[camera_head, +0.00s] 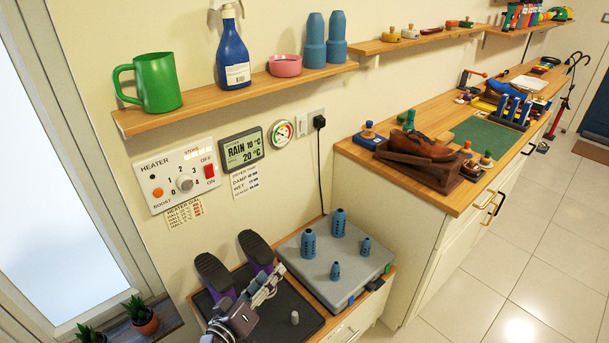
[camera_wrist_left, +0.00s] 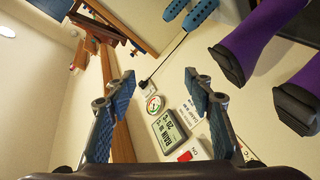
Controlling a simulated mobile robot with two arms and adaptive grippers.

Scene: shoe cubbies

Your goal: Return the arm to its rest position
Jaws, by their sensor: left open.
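My left gripper (camera_head: 268,280) is at the bottom of the head view, in front of the purple boots. In the left wrist view its two blue-padded fingers (camera_wrist_left: 162,88) are spread wide with nothing between them. A purple boot with a black sole (camera_head: 214,274) and a second one (camera_head: 256,250) stand sole-up behind the gripper; parts of both are hidden by my arm. Both also show at the upper right of the left wrist view, as a purple boot (camera_wrist_left: 262,38) and another purple boot (camera_wrist_left: 303,92). My right gripper is not in view.
A black tray (camera_head: 305,322) lies under the boots. A grey dryer base with several blue pegs (camera_head: 345,278) is right of it. The heater panel (camera_head: 177,175) is on the wall. A shelf (camera_head: 205,108) hangs above. The tiled floor (camera_head: 480,290) at right is clear.

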